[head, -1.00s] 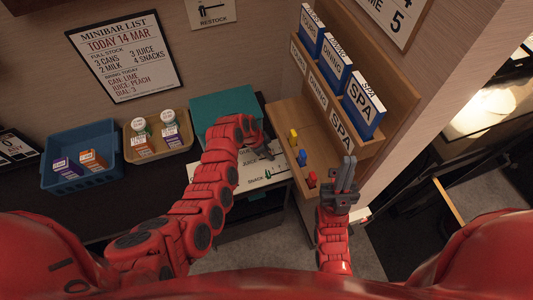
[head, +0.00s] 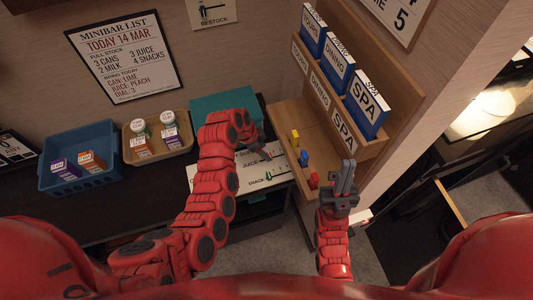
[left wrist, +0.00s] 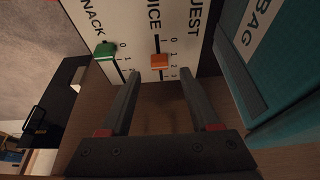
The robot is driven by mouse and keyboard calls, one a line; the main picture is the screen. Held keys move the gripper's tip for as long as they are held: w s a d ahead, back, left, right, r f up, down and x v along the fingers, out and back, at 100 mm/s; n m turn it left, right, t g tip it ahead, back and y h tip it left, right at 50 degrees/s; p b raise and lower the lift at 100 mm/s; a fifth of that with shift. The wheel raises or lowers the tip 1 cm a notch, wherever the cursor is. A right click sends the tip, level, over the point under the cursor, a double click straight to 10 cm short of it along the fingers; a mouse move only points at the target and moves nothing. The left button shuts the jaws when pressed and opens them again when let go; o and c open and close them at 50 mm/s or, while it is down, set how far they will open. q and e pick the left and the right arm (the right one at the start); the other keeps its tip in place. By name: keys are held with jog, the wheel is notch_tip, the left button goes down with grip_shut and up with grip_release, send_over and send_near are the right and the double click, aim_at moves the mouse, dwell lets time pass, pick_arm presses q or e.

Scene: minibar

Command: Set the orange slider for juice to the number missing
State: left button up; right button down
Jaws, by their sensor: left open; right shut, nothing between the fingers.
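The white slider panel (head: 240,177) lies on the dark counter. In the left wrist view its orange juice slider (left wrist: 159,60) sits around marks 1 and 2, and I cannot tell exactly which. The green snack slider (left wrist: 106,50) is near 0. My left gripper (head: 265,153) is over the panel. In the left wrist view the left gripper (left wrist: 160,76) is open, its two fingertips apart on either side of the orange slider, and it holds nothing. My right gripper (head: 346,176) is shut and empty, in front of the wooden rack.
A blue basket (head: 52,181) and a tan tray (head: 188,145) hold cartons and bottles. A teal box (head: 222,102) stands behind the panel. The wooden rack (head: 285,116) with binders, including SPA (head: 366,105), and coloured pegs (head: 304,158) stands close on the right.

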pick_arm(q)
jog(key=p+v, duration=0.6)
jog(key=v, duration=0.7)
jog(key=shift+r, duration=0.2)
jog(key=shift+s+f, duration=0.1)
